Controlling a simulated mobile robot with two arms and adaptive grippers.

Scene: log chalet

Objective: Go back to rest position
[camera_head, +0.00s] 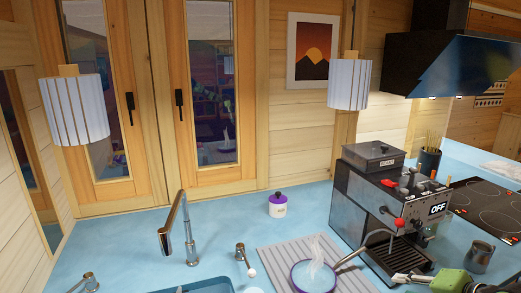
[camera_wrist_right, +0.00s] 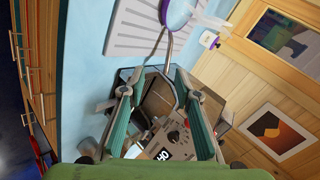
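My right gripper (camera_head: 402,276) enters at the bottom right of the head view, in front of the coffee machine (camera_head: 385,205). Only its dark fingers and part of its green body show there. In the right wrist view, the gripper (camera_wrist_right: 151,82) has its two fingers spread apart with nothing between them. The coffee machine (camera_wrist_right: 172,138) shows beyond and between the fingers. My left gripper is in neither view.
A purple-rimmed pan (camera_head: 314,277) rests on the striped mat (camera_head: 275,258), its handle reaching toward the coffee machine. A metal cup (camera_head: 479,256), purple-lidded jar (camera_head: 278,206), tap (camera_head: 188,232) and cooktop (camera_head: 490,205) are around. The back-left blue counter (camera_head: 120,246) is clear.

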